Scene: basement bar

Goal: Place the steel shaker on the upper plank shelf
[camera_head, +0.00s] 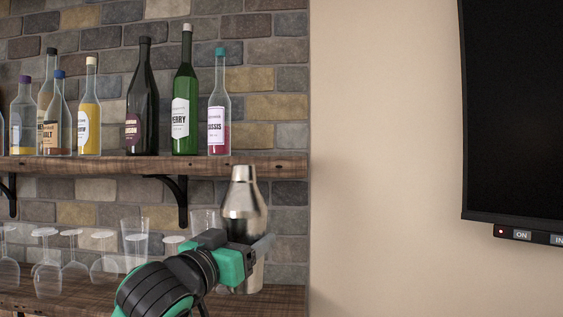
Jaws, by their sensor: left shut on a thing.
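The steel shaker (243,203) is upright in my left gripper (262,250), which is shut on its lower body. The gripper and my forearm hide part of the shaker's lower half. The shaker's cap shows just below and in front of the front edge of the upper plank shelf (150,166), near its right end. The upper plank shelf is brown wood on black brackets against a brick wall. My right gripper is not in view.
Several bottles stand on the upper shelf, the rightmost a clear Cassis bottle (219,110). Bare shelf lies right of it. Several upturned glasses (104,258) and a tumbler (135,240) stand on the lower shelf (285,300). A dark screen (515,110) hangs at right.

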